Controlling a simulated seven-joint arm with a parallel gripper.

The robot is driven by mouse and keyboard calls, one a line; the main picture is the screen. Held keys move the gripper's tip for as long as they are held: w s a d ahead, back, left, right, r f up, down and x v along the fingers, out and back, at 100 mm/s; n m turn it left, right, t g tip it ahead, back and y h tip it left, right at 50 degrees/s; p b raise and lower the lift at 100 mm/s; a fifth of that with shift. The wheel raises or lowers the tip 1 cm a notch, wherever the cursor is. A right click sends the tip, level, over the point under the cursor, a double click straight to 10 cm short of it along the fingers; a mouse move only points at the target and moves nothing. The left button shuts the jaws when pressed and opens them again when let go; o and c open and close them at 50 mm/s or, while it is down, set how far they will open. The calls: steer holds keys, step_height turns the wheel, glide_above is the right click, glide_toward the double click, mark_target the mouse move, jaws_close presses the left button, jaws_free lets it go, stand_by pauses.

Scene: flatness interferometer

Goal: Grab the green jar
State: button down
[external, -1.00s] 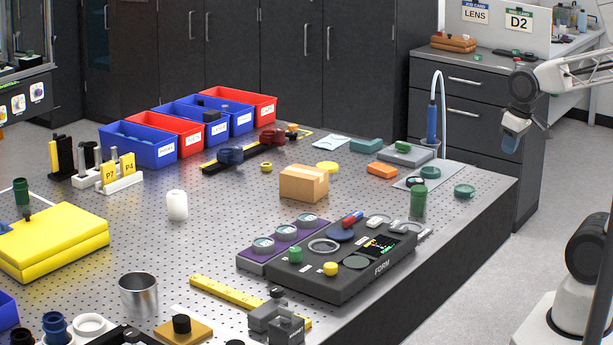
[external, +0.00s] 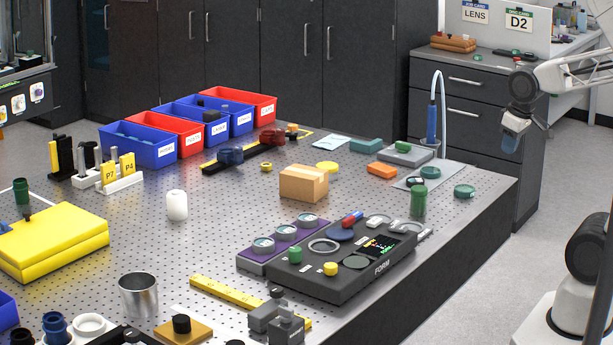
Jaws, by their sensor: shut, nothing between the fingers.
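A green jar (external: 418,201) stands upright near the right edge of the perforated table, just behind the dark FORM panel. A round green lid-like piece (external: 464,191) lies flat to its right. My gripper (external: 510,143) hangs in the air at the upper right, beyond the table's right edge. It is above and to the right of the jar, well apart from it. Its fingers look small and dark here; it is shut and holds nothing.
The FORM panel (external: 340,277) with knobs lies in front of the jar. Behind the jar stand a blue bottle with a looping tube (external: 432,125), a grey block with a green knob (external: 408,153) and an orange block (external: 382,170). A cardboard box (external: 304,184) is to the left.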

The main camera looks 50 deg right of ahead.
steer(key=c, duration=1.8)
jaws_free()
steer(key=shift+c, duration=0.2)
steer(key=o, duration=1.4)
steer(key=shift+o, duration=0.2)
steer(key=w+a+f+m+t+y, duration=0.3)
steer(key=w+a+f+m+y, duration=0.5)
steer(key=m, duration=0.6)
steer(key=w+d+f+m+t, duration=0.1)
steer(key=w+f+m+t, duration=0.1)
steer(key=m, duration=0.3)
steer(key=w+d+f+m+t+h, duration=0.1)
steer(key=w+d+f+m+t, duration=0.1)
steer(key=m, duration=0.4)
steer(key=w+d+f+m+t, duration=0.2)
steer(key=w+f+m, duration=0.1)
steer(key=w+m, duration=0.1)
steer(key=shift+w+d+f+m+h, duration=0.1)
steer(key=shift+w+f+m+h, duration=0.1)
steer(key=shift+f+m+h, duration=0.35)
steer(key=shift+r, duration=0.2)
